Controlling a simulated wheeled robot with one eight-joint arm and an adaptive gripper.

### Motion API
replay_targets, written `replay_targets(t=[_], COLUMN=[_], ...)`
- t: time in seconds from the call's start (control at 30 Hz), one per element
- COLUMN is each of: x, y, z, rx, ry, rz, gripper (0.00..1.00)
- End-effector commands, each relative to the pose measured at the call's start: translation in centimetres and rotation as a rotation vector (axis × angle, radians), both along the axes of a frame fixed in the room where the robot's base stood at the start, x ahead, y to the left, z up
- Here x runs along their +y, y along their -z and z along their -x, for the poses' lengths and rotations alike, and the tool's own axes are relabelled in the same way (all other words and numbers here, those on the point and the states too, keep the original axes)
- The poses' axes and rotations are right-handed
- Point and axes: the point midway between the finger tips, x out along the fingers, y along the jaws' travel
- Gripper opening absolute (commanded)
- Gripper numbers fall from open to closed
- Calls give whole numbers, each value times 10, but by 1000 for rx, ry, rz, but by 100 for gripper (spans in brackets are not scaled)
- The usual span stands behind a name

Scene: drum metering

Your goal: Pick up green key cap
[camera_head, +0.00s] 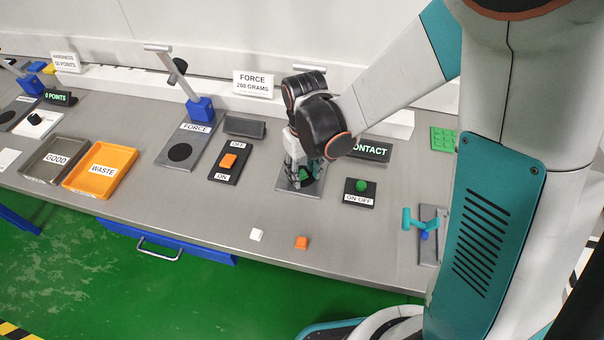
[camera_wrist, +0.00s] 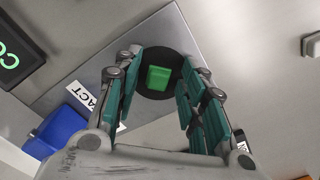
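The green key cap (camera_wrist: 158,78) sits on a round black pad (camera_wrist: 173,62) on a grey metal plate (camera_wrist: 150,30), with a label partly reading "ACT" beside it. In the wrist view it lies between the teal fingers of my gripper (camera_wrist: 161,68), with gaps on both sides. The gripper is open and points down over the plate. In the head view my gripper (camera_head: 304,178) is above the same station, and its fingers mostly hide the cap, with a bit of green showing.
A "CONTACT" display (camera_head: 370,151) stands behind right, and an on/off box with a green button (camera_head: 361,187) is to the right. A white cap (camera_head: 256,235) and an orange cap (camera_head: 301,242) lie near the front edge. "GOOD" (camera_head: 32,172) and "WASTE" (camera_head: 72,181) trays are at left.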

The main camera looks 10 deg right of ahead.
Motion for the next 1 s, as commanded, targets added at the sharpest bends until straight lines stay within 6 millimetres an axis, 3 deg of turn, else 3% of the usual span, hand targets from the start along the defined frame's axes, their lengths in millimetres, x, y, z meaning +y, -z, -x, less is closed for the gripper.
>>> replay_targets(t=[0.03, 0.13, 0.63, 0.77, 1.0], x=[0, 0, 0, 0, 0], y=[0, 0, -6, -16, -55], z=[0, 0, 0, 0, 0], rx=[0, 0, 0, 0, 0], ry=[0, 0, 0, 0, 0], rz=[0, 0, 0, 0, 0], gripper=[25, 12, 10, 10, 10])
